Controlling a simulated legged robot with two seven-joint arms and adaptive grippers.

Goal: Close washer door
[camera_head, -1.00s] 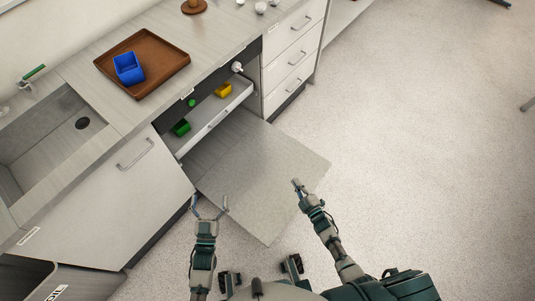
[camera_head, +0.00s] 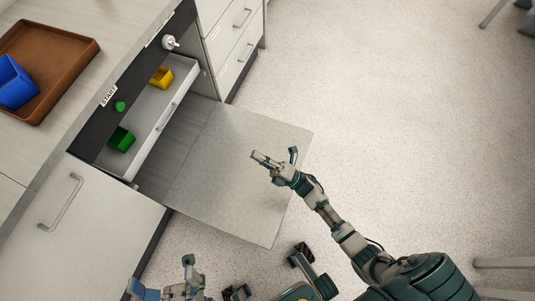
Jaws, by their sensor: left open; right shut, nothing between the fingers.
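The washer door (camera_head: 235,180) is a flat grey panel, folded down and lying open in front of the washer under the counter. Behind it a shallow rack (camera_head: 149,152) is partly out, holding a green container (camera_head: 121,139) and a yellow container (camera_head: 161,77). A green START button (camera_head: 120,106) is on the dark panel above. My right gripper (camera_head: 256,156) is shut and empty, over the door's outer right part in this view; contact cannot be told. My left gripper (camera_head: 160,276) is open and empty at the bottom edge, left of the door, partly cut off.
A cabinet front (camera_head: 80,215) stands left of the door and a drawer unit (camera_head: 232,40) beyond it. A brown tray (camera_head: 70,50) with a blue container (camera_head: 14,82) is on the counter.

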